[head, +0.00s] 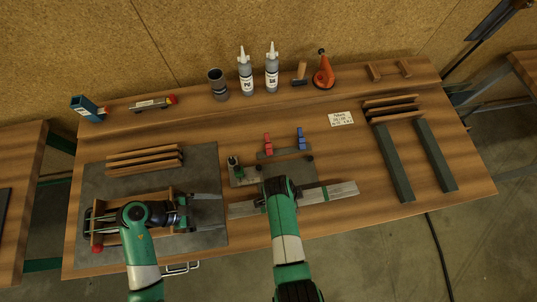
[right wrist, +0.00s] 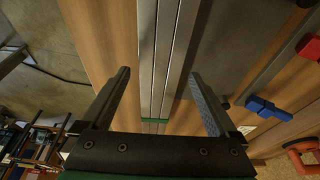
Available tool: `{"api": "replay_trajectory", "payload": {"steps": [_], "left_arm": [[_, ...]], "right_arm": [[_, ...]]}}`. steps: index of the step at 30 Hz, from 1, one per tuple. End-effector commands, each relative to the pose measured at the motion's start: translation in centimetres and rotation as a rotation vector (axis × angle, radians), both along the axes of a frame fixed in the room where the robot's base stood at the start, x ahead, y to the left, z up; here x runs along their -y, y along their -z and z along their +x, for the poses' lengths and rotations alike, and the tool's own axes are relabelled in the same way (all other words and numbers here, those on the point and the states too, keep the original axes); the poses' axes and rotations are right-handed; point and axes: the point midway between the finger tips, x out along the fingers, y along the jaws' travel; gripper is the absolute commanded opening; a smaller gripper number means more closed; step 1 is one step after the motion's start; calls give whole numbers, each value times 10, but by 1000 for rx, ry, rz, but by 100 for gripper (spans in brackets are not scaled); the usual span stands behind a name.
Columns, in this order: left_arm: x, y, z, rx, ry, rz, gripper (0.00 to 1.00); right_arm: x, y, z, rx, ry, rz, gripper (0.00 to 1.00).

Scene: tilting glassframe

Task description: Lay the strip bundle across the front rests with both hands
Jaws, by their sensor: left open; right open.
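The strip bundle (head: 342,190) is a few long pale metal strips with a green band, lying near the table's front edge. My right gripper (head: 281,190) is over its middle. In the right wrist view the bundle (right wrist: 163,60) runs between the open fingers of the right gripper (right wrist: 165,82), with no clear contact. My left gripper (head: 210,213) is open at the bundle's left end, fingers pointing right; whether they straddle it is unclear. Two dark grey-green bars (head: 392,165) (head: 436,155) lie at the right, apart from the bundle; they look like the rests.
Wooden slats (head: 391,108) lie at the bars' far ends. A grey mat (head: 100,185) with a wooden holder is under my left arm. Red (head: 267,144) and blue (head: 301,139) clamps stand behind the bundle. Bottles (head: 246,77) line the back. Table between bundle and bars is clear.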

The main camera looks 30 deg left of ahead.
Motion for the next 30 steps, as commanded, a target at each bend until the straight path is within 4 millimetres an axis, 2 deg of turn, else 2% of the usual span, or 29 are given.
{"api": "replay_trajectory", "payload": {"steps": [4, 11, 14, 17, 24, 30], "left_arm": [[-12, -14, -8, 2, -2, 1, 95], [-13, -17, -11, 0, 1, 0, 95], [-13, -17, -10, 0, 1, 0, 95], [-13, -17, -10, 0, 1, 0, 95], [-13, -17, -10, 0, 1, 0, 95], [-13, -17, -10, 0, 1, 0, 95]], "right_arm": [[0, 0, 0, 0, 0, 0, 95], [-1, -1, 0, 1, 0, 1, 95], [-3, -9, -1, 2, -1, 0, 95], [-6, -23, -3, 4, -1, 2, 95], [-20, -80, -13, 5, -2, 4, 95], [-26, -110, -19, 2, -2, 2, 95]]}}
